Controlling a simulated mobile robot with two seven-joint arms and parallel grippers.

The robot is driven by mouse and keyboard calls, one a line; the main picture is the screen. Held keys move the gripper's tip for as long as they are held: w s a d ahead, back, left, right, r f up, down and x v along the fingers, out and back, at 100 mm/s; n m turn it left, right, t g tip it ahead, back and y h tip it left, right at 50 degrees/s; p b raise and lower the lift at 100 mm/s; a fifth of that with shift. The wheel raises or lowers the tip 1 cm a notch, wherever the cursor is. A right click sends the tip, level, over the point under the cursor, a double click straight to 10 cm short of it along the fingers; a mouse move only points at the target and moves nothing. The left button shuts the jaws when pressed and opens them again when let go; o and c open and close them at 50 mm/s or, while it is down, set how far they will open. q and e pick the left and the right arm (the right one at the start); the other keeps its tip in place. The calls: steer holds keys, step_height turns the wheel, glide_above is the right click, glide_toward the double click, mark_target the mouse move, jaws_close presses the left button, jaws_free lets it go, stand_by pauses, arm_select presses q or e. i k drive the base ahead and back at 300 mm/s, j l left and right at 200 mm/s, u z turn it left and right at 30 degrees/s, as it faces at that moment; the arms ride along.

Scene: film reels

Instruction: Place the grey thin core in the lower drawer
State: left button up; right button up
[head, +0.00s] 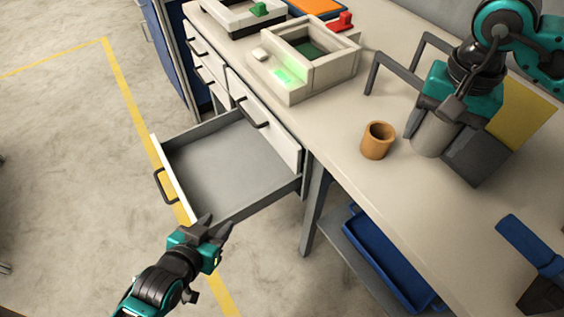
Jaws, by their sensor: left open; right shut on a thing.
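The grey core (433,138) is a smooth upright cylinder over the worktop at the right. My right gripper (437,115) is shut on its upper part from above; I cannot tell whether its base touches the worktop. The lower drawer (225,160) is pulled out beneath a shut upper drawer (262,118), and its grey floor is empty. My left gripper (217,228) is open and empty at the drawer's near front corner, apart from the drawer handle (166,187); I cannot tell whether it touches the drawer wall.
A tan hollow core (377,141) stands on the worktop (345,175) left of the grey core. A dark grey box with a yellow panel (525,108) is behind my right gripper. A beige device (305,62) with a green light stands further back. A blue tray (385,262) sits below.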

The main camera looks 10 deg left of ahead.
mark_target(224, 163)
steer(key=i+j+u, duration=0.15)
steer(key=j, duration=0.3)
steer(key=j+u, duration=0.15)
steer(key=j, duration=0.3)
steer(key=i+j+u, duration=0.15)
steer(key=j, duration=0.25)
steer(key=i+j+u, duration=0.15)
steer(key=j, duration=0.25)
steer(key=i, duration=0.05)
